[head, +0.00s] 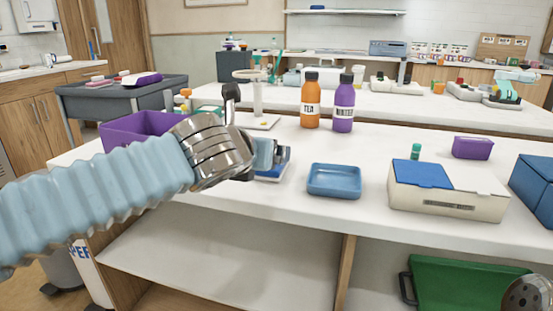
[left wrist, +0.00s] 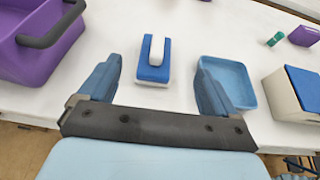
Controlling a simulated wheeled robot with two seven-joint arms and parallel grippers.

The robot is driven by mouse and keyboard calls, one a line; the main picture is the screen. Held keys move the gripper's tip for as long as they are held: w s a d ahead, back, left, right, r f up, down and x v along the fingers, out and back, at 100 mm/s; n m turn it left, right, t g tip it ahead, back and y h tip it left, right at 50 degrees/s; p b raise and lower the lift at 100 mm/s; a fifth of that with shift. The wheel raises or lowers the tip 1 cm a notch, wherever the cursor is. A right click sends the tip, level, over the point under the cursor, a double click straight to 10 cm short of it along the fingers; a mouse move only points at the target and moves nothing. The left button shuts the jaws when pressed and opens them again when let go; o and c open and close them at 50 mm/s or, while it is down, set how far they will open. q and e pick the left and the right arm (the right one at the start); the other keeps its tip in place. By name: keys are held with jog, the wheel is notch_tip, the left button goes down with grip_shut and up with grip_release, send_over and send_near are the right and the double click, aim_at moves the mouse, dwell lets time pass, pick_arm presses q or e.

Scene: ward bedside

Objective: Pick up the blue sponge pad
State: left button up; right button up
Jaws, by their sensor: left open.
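My left gripper (head: 268,156) is open and empty, above and on the near side of the pad. In the left wrist view its two blue fingers (left wrist: 160,78) stand apart, with the pad beyond and between them. I see no contact.
A blue tray (head: 335,181) stands just right of the pad. A purple caddy (head: 118,131) with a dark handle is on the left. Two bottles, orange (head: 310,103) and purple (head: 344,107), stand behind. A white box (head: 450,197) with a blue lid is further right.

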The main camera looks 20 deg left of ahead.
pick_arm(q)
jog(key=x, duration=0.7)
jog(key=shift+s+f, duration=0.1)
jog(key=x, duration=0.6)
jog(key=shift+a+b, duration=0.2)
jog(key=shift+b, duration=0.1)
jog(key=shift+r, duration=0.25)
jog(key=c, duration=1.1)
